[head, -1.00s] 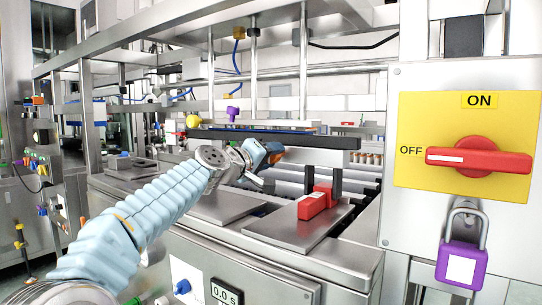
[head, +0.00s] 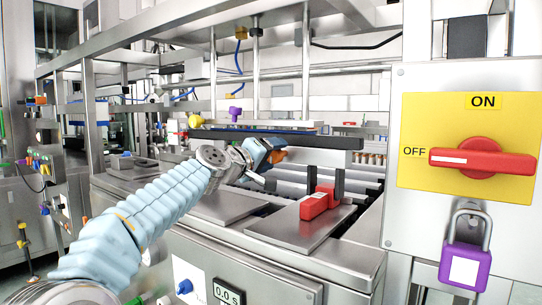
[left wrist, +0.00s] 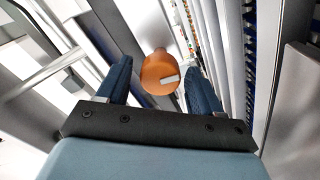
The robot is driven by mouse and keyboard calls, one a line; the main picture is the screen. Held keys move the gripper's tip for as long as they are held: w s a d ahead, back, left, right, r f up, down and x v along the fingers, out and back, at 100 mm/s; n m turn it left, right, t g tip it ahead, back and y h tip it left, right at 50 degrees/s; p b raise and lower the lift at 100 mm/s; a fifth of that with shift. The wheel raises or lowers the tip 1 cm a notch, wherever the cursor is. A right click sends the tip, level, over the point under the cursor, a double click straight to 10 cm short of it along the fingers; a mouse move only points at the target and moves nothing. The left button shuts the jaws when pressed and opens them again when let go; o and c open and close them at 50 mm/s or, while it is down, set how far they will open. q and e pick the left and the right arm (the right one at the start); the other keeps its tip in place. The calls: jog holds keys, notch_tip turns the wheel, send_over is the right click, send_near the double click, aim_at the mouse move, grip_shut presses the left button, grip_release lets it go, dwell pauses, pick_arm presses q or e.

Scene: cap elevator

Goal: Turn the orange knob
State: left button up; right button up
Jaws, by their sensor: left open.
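The orange knob (left wrist: 160,76) shows in the left wrist view as a rounded orange piece with a pale rectangular mark. It lies between the two dark blue fingers of my left gripper (left wrist: 160,66), with a visible gap on each side. The fingers are open, and I cannot tell how deep the knob sits between them. In the head view, my left gripper (head: 264,150) reaches in over the machine, and a bit of the orange knob (head: 279,155) shows just beyond its fingers, mostly hidden. My right gripper is not in view.
A dark bar (head: 320,142) runs close behind my left gripper. A red block (head: 314,206) stands on a metal plate to the right. A yellow switch panel with a red handle (head: 482,161) and a purple padlock (head: 464,267) are at far right.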

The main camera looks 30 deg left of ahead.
pick_arm(q)
jog(key=shift+s+f, duration=0.15)
jog(key=shift+s, duration=0.1)
jog(key=s+a+b, duration=0.1)
jog(key=s+b, duration=0.2)
jog(key=s, duration=1)
jog(key=shift+s+b, duration=0.15)
jog(key=shift+b, duration=0.25)
